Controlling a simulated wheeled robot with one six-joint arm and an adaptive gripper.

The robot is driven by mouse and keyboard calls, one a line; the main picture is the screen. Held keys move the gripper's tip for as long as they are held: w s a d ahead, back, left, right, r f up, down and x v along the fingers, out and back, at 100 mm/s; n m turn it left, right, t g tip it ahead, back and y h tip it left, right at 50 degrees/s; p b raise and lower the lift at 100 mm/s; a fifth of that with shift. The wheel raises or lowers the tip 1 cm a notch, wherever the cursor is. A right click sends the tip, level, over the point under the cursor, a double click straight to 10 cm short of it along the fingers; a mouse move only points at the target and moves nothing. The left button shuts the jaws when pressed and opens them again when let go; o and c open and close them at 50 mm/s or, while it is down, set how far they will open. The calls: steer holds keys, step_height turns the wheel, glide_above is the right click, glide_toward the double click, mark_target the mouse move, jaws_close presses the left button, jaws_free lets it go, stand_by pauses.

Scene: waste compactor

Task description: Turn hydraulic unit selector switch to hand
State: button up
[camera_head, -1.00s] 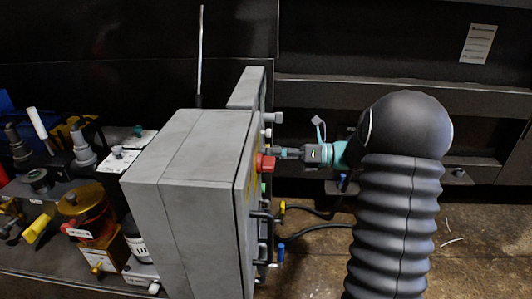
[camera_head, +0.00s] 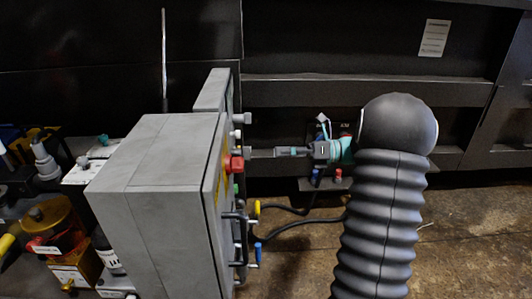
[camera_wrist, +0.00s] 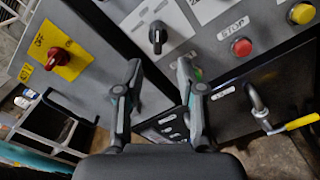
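In the wrist view a black selector switch (camera_wrist: 157,36) sits on a pale label plate on the grey cabinet face. Its label is too small to read, so I cannot tell whether it is the hydraulic unit selector or which position it is in. My gripper (camera_wrist: 160,72) is open and empty, with its fingertips apart below that switch in the picture. In the head view my gripper (camera_head: 277,152) is to the right of the cabinet (camera_head: 150,190), with a clear gap to the panel.
A red rotary switch (camera_wrist: 58,58) on a yellow plate lies left in the wrist view. A red button (camera_wrist: 241,47) marked STOP, a yellow button (camera_wrist: 301,13) and a metal handle (camera_wrist: 256,102) lie right. Black cables (camera_head: 300,225) hang below my gripper.

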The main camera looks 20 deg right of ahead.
steer(key=shift+v, duration=0.9)
steer(key=shift+f, duration=0.1)
